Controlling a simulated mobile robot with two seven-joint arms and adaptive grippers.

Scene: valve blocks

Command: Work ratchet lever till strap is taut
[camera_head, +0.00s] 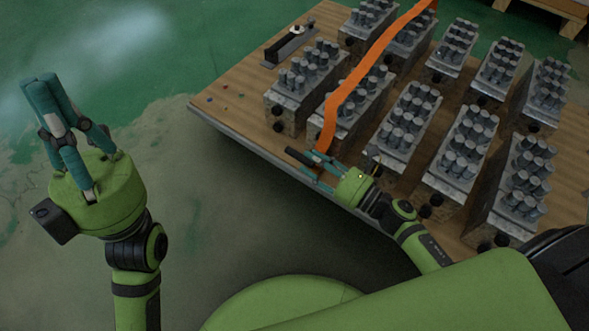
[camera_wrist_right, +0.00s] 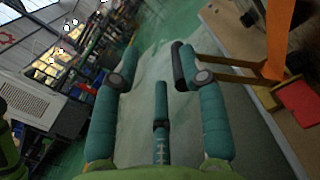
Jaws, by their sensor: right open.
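The orange strap (camera_head: 352,84) runs over the tops of the valve blocks and down the near side. It also shows in the right wrist view (camera_wrist_right: 278,40). The ratchet lever's black handle (camera_head: 299,158) sticks out at the table's near edge. In the wrist view the handle (camera_wrist_right: 180,66) is beside the right-hand finger. My right gripper (camera_head: 309,166) is open around the lever end, with its fingers (camera_wrist_right: 158,68) well apart; I cannot tell whether they touch it. My left gripper (camera_head: 46,82) points upward, away from the strap; its finger opening is unclear.
Several grey valve blocks (camera_head: 410,128) stand in rows on the wooden table (camera_head: 232,100). A dark tool (camera_head: 289,46) lies at the far left. In the wrist view, a red part (camera_wrist_right: 300,101) sits by the strap. The floor left of the table is clear.

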